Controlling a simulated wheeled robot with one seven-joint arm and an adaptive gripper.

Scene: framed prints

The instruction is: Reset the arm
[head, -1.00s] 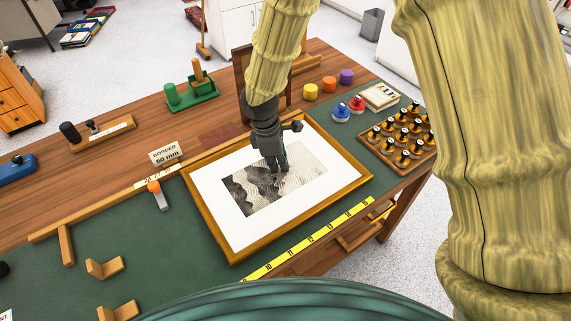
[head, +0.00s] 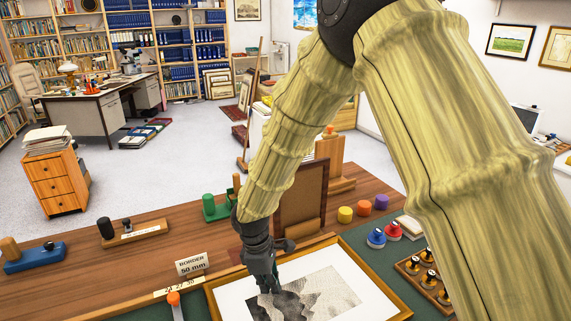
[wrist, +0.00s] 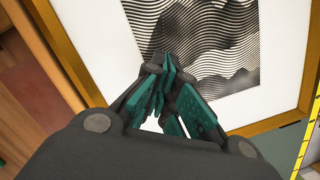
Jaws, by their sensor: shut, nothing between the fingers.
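My gripper (head: 266,289) is shut and empty, pointing down over the framed print (head: 228,304) on the worktable. In the wrist view its teal-padded fingers (wrist: 168,75) meet at the tips, with the black-and-white wavy print (wrist: 225,40) behind them. The print has a white border and a gold wooden frame (wrist: 65,45). I cannot tell how far the fingertips are above the print. My arm hides part of the scene on the right in the head view.
A "BORDER 50 mm" sign (head: 192,265) stands left of the frame. An upright brown panel (head: 303,198) stands behind it. Yellow, orange and purple pots (head: 364,208), blue and red knobs (head: 376,238) and a tray of knobbed pieces (head: 418,278) are to the right.

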